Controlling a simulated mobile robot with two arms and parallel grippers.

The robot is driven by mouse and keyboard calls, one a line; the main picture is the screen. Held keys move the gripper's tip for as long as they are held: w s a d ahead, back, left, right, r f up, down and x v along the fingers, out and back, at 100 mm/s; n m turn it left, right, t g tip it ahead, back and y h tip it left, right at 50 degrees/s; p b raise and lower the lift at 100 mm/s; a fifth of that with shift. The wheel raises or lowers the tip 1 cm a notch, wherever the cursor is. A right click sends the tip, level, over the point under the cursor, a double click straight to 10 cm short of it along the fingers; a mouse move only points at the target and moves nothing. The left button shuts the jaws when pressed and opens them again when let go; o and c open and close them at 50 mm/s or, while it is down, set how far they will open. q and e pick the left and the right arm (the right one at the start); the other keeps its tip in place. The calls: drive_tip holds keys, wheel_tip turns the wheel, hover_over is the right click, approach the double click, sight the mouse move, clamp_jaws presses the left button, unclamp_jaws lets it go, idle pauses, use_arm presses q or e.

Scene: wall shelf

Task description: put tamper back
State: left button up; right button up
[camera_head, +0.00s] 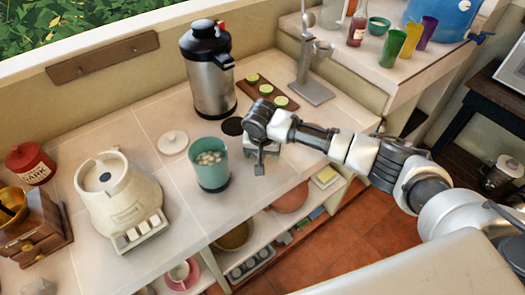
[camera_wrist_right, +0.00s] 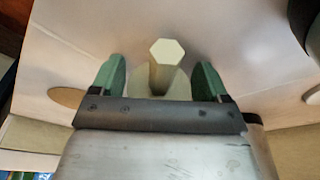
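A pale post with a hexagonal top, which looks like the tamper (camera_wrist_right: 160,62), stands on a round pale base in the right wrist view. My right gripper (camera_wrist_right: 158,80) has its green fingers on either side of the post, with gaps showing, so it is open around it. In the head view my right gripper (camera_head: 260,166) points down at the counter, right of the teal jar (camera_head: 211,173), and the tamper cannot be made out there. The jar holds pale round pieces. A white lid (camera_head: 173,142) lies left of the jar. My left gripper is not in view.
A cream appliance base (camera_head: 118,197) stands at left. A steel urn (camera_head: 207,80) stands behind the jar, and a board with green slices (camera_head: 266,92) and a metal stand (camera_head: 312,85) are behind my gripper. Open shelves lie below the counter's front edge.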

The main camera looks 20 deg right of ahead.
drive_tip(key=shift+o, duration=1)
wheel_tip(320, 180, up, 12)
drive_tip(key=s+a+b, duration=0.1)
drive_tip(key=s, duration=0.1)
